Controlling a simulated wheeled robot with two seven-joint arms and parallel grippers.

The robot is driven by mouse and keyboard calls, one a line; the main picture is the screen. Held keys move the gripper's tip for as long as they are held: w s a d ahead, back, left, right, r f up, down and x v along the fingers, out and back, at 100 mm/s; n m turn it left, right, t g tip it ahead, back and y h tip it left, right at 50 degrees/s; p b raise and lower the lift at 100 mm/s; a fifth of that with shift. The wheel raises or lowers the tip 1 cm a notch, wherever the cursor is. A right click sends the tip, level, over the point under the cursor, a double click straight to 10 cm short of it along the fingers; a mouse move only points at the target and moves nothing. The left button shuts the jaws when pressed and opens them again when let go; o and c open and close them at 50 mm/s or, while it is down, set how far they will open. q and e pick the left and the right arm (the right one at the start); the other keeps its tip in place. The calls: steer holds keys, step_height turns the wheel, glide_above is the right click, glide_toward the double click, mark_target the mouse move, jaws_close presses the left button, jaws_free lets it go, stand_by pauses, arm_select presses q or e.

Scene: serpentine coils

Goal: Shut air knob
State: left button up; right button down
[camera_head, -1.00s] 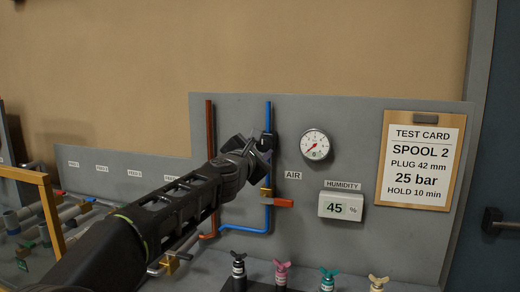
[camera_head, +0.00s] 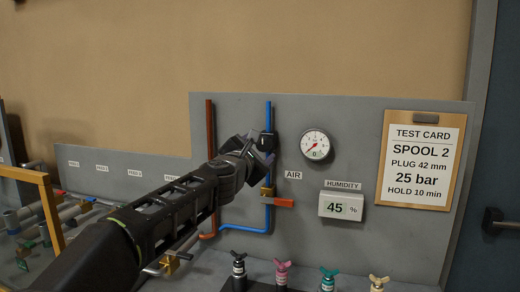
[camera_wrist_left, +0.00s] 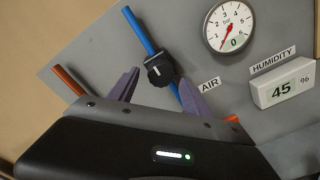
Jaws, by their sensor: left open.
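The black air knob (camera_head: 267,142) sits on the upright blue pipe (camera_head: 268,115) on the grey panel. It shows closer in the left wrist view as a round black knob (camera_wrist_left: 160,70) with a white mark. The AIR label (camera_head: 293,175) is to the right of the pipe. My left gripper (camera_head: 262,157) is open and just below and in front of the knob. In the wrist view its two purple-grey fingers (camera_wrist_left: 158,86) stand apart, with the knob between and beyond their tips. I cannot tell whether they touch it. My right gripper is not in view.
A brass valve with a red handle (camera_head: 284,203) is lower on the blue pipe. A red-brown pipe (camera_head: 210,130) runs at the left. A round gauge (camera_head: 315,145) and humidity display (camera_head: 341,205) are at the right. Several coloured wing knobs, one pink (camera_head: 282,266), line the bottom.

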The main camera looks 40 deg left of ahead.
arm_select(q)
steer(key=v, duration=0.6)
steer(key=shift+s+d, duration=0.2)
steer(key=shift+s, duration=0.15)
steer(key=shift+f, duration=0.1)
